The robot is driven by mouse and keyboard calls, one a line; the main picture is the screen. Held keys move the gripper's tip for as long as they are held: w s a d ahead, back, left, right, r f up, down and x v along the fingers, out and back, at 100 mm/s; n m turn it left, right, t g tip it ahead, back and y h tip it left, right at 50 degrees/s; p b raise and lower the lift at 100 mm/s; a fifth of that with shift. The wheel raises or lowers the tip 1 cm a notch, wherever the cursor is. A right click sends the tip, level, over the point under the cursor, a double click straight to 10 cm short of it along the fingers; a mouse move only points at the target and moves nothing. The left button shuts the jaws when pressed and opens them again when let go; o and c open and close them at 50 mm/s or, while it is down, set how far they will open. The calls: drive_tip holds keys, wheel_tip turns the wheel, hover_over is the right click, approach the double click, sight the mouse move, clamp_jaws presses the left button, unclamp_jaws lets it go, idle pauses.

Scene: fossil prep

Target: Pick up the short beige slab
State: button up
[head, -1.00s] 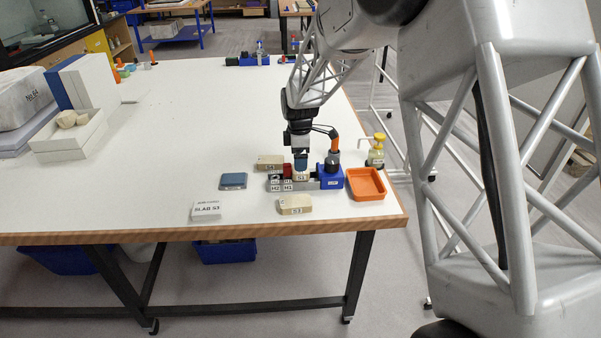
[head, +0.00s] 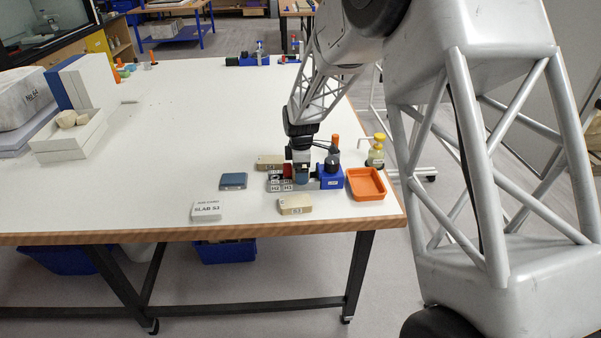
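A beige slab (head: 295,204) with a small tag lies flat near the front edge of the table. A second beige slab (head: 270,162) lies behind the group of small labelled blocks (head: 281,183). From this distance I cannot tell which slab is the shorter. My gripper (head: 302,182) points down between the labelled blocks and a blue device (head: 330,177). It covers the spot where another small beige piece showed earlier, so that piece is hidden. The fingertips are too small and dark to show whether they are open or shut.
An orange tray (head: 366,185) stands right of the blue device, with a yellow-topped bottle (head: 376,150) behind it. A blue-grey flat box (head: 233,181) and a white slab card (head: 206,211) lie to the left. The middle of the table is clear.

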drive_tip(key=shift+c, duration=0.3)
drive_tip(key=c, duration=1.1)
drive_tip(key=shift+o, duration=0.2)
drive_tip(key=shift+r, duration=0.2)
drive_tip(key=shift+r, duration=0.5)
wheel_tip(320, 180, up, 11)
drive_tip(key=s, duration=1.8)
drive_tip(key=shift+f, duration=0.2)
